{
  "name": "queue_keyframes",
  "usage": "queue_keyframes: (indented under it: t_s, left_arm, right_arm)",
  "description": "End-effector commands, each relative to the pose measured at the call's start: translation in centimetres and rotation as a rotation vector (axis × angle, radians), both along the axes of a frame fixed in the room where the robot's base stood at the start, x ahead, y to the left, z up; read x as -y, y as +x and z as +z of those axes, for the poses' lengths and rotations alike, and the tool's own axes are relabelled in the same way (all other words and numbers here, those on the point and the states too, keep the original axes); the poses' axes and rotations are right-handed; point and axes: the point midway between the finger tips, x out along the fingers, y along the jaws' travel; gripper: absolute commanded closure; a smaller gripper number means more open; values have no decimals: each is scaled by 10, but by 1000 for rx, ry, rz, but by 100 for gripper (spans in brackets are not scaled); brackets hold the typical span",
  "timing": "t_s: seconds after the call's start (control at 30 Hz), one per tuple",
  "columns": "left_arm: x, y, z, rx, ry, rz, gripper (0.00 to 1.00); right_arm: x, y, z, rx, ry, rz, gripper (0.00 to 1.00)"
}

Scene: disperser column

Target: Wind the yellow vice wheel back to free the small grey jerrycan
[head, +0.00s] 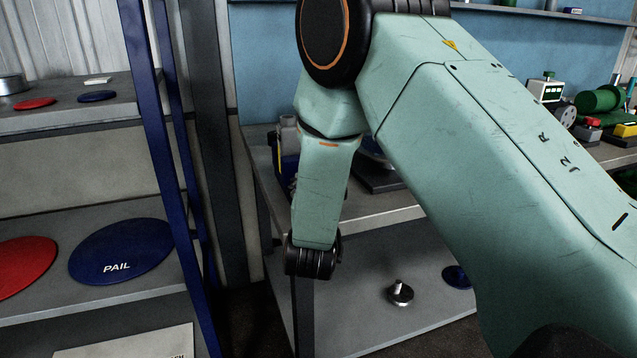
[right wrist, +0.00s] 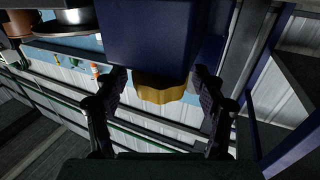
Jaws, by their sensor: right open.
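The yellow vice wheel (right wrist: 160,90) shows in the right wrist view, below a dark blue vice body (right wrist: 150,35). My right gripper (right wrist: 161,80) is open, with one finger on each side of the wheel. A gap seems to show between each finger and the wheel; I cannot tell whether either touches. In the head view my right arm crosses the middle and covers most of the vice. A small grey shape, likely the jerrycan (head: 289,132), shows left of the arm, above a dark blue part of the vice (head: 288,168). My left gripper is not in view.
A blue rack post (head: 165,150) stands left of the bench (head: 390,215). Shelves at the left hold red discs and a blue PAIL disc (head: 122,252). A small metal knobbed piece (head: 400,293) sits on the lower shelf. Green and yellow items (head: 600,100) stand on the bench at right.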

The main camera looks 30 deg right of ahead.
Motion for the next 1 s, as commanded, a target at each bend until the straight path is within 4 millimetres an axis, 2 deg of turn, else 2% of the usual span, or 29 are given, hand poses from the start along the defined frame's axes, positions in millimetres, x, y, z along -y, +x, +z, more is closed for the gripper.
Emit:
queue_keyframes:
  t_s: [0.2,0.5,0.7,1.0]
  left_arm:
    - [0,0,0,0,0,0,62]
    - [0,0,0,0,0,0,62]
    - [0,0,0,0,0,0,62]
    - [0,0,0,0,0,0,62]
  right_arm:
    - [-5,-5,0,-1,-1,2,30]
    - [-31,-40,1,-1,-5,4,30]
    - [-41,-55,1,0,-2,2,30]
    - [-45,-61,0,1,0,0,30]
